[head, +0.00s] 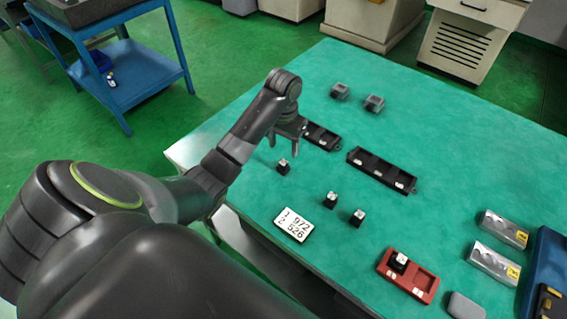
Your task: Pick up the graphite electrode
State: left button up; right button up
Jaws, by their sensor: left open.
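Several small black blocks with pale tops look like graphite electrodes. One block (283,167) stands on the green table just below my left gripper (284,147) in the head view. Two more, a block (331,200) and another block (358,218), stand nearer the middle front. A further block (399,263) sits in the left pocket of a red tray (424,281). My left gripper is open and empty, its fingers pointing down, seemingly above and slightly behind the first block. The exact gap is hard to judge. My right gripper is not in view.
Black compartment trays (383,170) and (321,136) lie behind the blocks. A white number card (294,224) lies near the front edge. Two clear-grey boxes (374,103) stand farther back. Silver blocks (494,263) and a blue case (547,262) are at right. The back right table is bare.

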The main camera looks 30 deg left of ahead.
aim_at(283, 162)
pick_arm(q)
notch_tip(283, 162, down, 2)
jog(key=shift+f+b, duration=0.2)
jog(key=shift+b, duration=0.55)
jog(key=shift+f, duration=2.5)
jog(key=c, duration=1.1)
